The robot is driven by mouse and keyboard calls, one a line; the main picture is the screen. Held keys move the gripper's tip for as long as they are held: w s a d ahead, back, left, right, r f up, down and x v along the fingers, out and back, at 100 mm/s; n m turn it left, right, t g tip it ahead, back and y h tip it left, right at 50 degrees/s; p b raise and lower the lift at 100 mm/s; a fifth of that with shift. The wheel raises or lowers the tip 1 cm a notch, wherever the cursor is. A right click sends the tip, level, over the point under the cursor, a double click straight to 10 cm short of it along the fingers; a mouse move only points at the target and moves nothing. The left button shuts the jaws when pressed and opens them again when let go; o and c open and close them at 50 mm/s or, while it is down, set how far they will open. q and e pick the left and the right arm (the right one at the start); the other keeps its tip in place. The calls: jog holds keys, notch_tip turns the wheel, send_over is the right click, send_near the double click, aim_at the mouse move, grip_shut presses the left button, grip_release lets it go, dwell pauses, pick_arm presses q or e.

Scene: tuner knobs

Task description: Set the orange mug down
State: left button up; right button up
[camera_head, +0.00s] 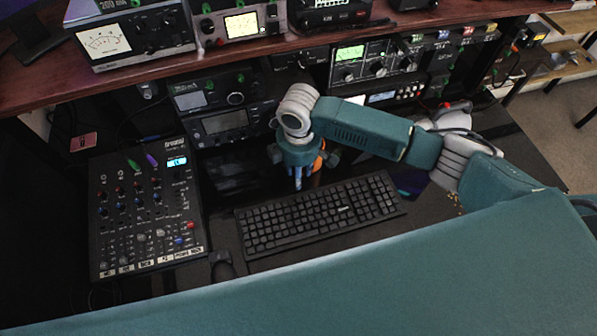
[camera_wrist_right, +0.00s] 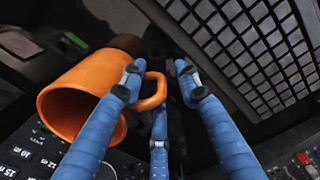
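The orange mug (camera_wrist_right: 72,88) is at the left of the right wrist view, its handle (camera_wrist_right: 155,92) pointing toward the middle. My right gripper (camera_wrist_right: 157,75) has its blue fingers spread on both sides of the handle. The right finger looks apart from the handle; contact at the left finger is unclear. In the head view my right gripper (camera_head: 299,180) points down behind the keyboard and hides most of the mug (camera_head: 318,162). I cannot tell whether the mug touches the desk. My left gripper is not in view.
A black keyboard (camera_head: 318,212) lies just in front of my right gripper. A mixer (camera_head: 148,210) with knobs is at the left, a mouse (camera_head: 222,268) beside it. Radio units (camera_head: 222,125) stand behind, under a wooden shelf (camera_head: 250,52). Dark desk shows left of the gripper.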

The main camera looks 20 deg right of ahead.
jog(key=r+b, duration=0.1)
jog(key=r, duration=1.1)
jog(key=shift+s+r, duration=0.1)
jog(key=shift+s, duration=0.1)
